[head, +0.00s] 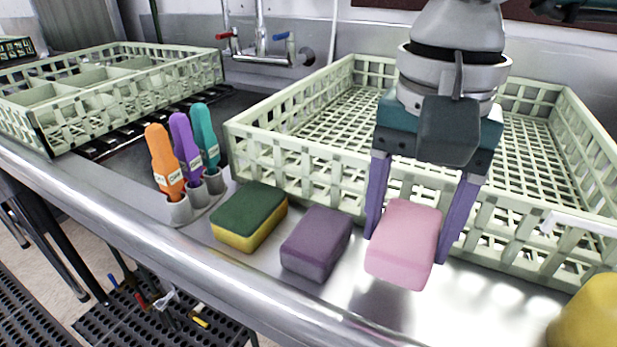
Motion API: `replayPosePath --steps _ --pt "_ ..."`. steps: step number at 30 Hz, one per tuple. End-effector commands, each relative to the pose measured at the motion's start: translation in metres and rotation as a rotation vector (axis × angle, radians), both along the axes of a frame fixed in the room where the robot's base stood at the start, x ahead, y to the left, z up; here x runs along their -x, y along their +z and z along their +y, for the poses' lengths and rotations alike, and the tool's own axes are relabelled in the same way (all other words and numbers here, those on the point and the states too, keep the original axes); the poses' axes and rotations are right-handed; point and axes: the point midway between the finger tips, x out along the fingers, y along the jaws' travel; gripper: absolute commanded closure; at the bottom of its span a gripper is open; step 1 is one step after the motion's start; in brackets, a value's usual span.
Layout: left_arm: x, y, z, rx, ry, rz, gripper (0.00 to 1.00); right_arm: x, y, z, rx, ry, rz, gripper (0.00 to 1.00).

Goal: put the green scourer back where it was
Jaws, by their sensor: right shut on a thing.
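The green scourer (249,217), a block with a dark green top and a yellow lower part, lies on the steel counter in front of the right-hand crate. It is left of a purple sponge (316,243), with a small gap between them. My right gripper (409,240) points down, right of both, with its two purple fingers shut on a pink sponge (404,243). I cannot tell whether the pink sponge touches the counter. My left gripper is not in view.
A pale green crate (290,173) stands behind the sponges and looks empty. Another crate (150,103) with compartments is at left. Orange, purple and teal handled tools stand in grey cups (178,211). A yellow object (588,318) is at lower right. The counter's rounded front edge is close.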

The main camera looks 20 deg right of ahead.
Motion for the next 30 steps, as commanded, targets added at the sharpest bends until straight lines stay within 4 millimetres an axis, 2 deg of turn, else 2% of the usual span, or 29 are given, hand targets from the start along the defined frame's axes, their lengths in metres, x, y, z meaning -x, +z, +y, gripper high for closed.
replayPosePath --steps 9,16,20,21,28,30 --pt "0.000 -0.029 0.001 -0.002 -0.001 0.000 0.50 0.006 -0.044 -0.003 0.001 0.012 0.002 0.84" --pt "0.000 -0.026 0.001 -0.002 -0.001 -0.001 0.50 0.006 -0.042 -0.003 0.000 0.012 0.000 0.84" --pt "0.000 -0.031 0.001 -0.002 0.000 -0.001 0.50 0.006 -0.046 -0.003 0.000 0.012 0.000 0.84" --pt "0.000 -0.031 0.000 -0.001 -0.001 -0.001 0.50 0.006 -0.046 -0.003 0.000 0.012 0.000 0.31" --pt "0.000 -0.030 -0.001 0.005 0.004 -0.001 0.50 0.006 -0.044 -0.003 0.000 0.012 0.000 0.05" --pt "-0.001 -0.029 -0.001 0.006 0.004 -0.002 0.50 0.006 -0.044 -0.003 0.000 0.012 0.000 0.02"
